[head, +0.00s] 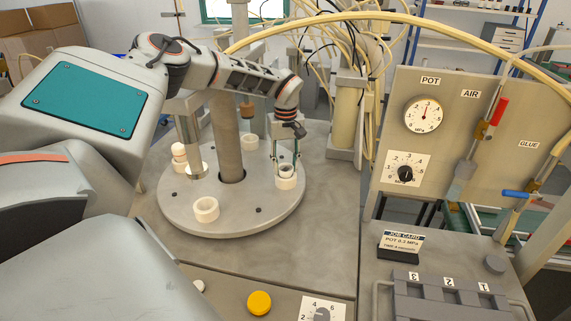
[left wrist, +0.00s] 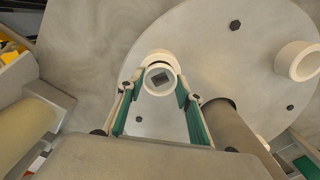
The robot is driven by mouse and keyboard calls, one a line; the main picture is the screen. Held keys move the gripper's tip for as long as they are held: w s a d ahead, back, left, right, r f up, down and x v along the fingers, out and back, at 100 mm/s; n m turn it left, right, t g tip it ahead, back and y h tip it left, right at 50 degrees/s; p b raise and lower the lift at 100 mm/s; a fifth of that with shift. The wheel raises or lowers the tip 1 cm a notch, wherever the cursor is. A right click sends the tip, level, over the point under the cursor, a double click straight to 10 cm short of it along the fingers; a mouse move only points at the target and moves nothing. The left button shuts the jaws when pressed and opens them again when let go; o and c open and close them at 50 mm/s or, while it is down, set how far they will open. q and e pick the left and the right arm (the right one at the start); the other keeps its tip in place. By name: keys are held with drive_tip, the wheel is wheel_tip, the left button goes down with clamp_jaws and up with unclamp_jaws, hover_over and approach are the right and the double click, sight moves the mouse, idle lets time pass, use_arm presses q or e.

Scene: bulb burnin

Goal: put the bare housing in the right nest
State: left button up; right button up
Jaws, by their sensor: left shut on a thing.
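The bare housing (left wrist: 160,79), a small pale ring with a dark square inside, is between the fingertips of my left gripper (left wrist: 160,89) in the left wrist view. In the head view the left gripper (head: 286,160) points down at the right of the round plate (head: 250,212), shut on the housing (head: 286,170). The white right nest (head: 286,183) is directly below and around the housing's lower end. It also shows behind the housing in the left wrist view (left wrist: 159,56). I cannot tell whether the housing is fully seated. My right gripper is out of view.
A front nest (head: 206,210) looks empty; another nest (head: 249,142) is at the back. White pieces (head: 179,152) stand at the left beside a metal cylinder. A thick column (head: 226,135) rises mid-plate. A numbered rack (head: 447,300), job card (head: 403,242) and gauge panel are at right.

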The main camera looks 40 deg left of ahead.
use_arm(q)
drive_tip(key=o, duration=0.9)
wheel_tip(320, 180, up, 12)
drive_tip(key=shift+r, duration=0.1)
idle(0.5)
